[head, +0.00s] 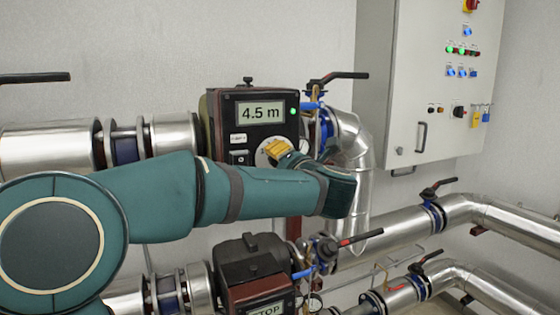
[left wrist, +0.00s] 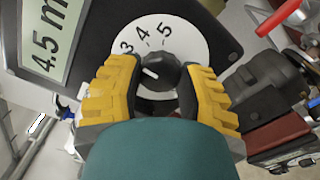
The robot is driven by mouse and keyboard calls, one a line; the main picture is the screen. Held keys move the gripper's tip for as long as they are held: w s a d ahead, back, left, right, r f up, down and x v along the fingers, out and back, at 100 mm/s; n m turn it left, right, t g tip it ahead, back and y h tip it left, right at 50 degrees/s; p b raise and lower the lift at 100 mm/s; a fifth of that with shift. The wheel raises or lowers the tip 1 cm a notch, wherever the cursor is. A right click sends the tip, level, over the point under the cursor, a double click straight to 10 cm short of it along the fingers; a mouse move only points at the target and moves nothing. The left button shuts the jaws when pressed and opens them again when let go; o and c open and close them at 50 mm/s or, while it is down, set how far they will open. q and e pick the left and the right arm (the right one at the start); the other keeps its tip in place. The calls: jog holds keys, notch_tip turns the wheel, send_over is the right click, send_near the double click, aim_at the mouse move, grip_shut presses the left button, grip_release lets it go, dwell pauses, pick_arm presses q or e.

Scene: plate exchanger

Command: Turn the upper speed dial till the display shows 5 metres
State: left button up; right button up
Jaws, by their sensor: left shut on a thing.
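The upper pump's display (head: 261,112) reads 4.5 m, and it also shows sideways in the left wrist view (left wrist: 48,38). Below it is the upper speed dial, a black knob (left wrist: 156,68) with a white pointer line on a white scale plate (left wrist: 190,36); the figures 3, 4 and 5 are legible. My left gripper (head: 277,149) is at the dial; in the left wrist view its yellow ribbed fingers (left wrist: 158,72) are shut on the knob, one on each side. The gripper and arm hide most of the dial in the head view. My right gripper is out of view.
A lower pump (head: 250,262) with a STOP display (head: 266,308) stands below my left arm. Steel pipes (head: 385,235) and valves with black levers (head: 340,76) are close on the right. A grey control cabinet (head: 400,90) hangs on the wall beyond.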

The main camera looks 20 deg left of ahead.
pick_arm(q)
jog(key=o, duration=1.2)
jog(key=shift+s+d, duration=0.1)
jog(key=v, duration=1.1)
jog(key=shift+s+d, duration=0.25)
